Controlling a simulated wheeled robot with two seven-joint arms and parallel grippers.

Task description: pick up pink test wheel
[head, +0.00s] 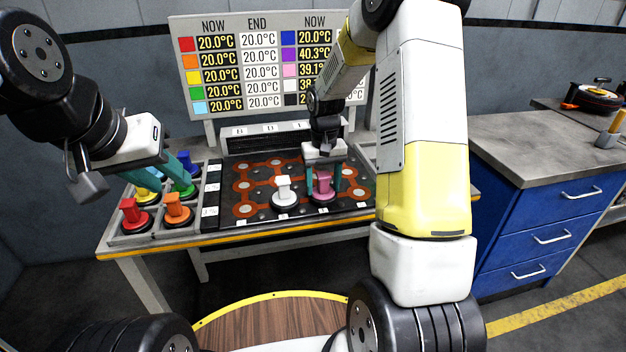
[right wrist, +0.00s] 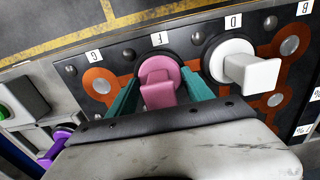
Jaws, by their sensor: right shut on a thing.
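The pink test wheel (head: 323,190) stands upright on the dark conveyor board, with a pink block handle. It also shows in the right wrist view (right wrist: 160,85) at slot F. My right gripper (head: 323,182) reaches down over it. Its two teal fingers (right wrist: 160,95) are on either side of the pink handle and shut on it. The wheel still appears to sit at the board. My left gripper (head: 187,178) hangs over the rack of coloured wheels at the left. Its teal fingers are seen at a slant, so their gap is unclear.
A white wheel (head: 284,193) stands close beside the pink one. Red (head: 134,215), orange (head: 177,211), green and blue wheels stand in the left rack. A purple wheel (right wrist: 55,145) shows in the right wrist view. A temperature board (head: 262,65) stands behind.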

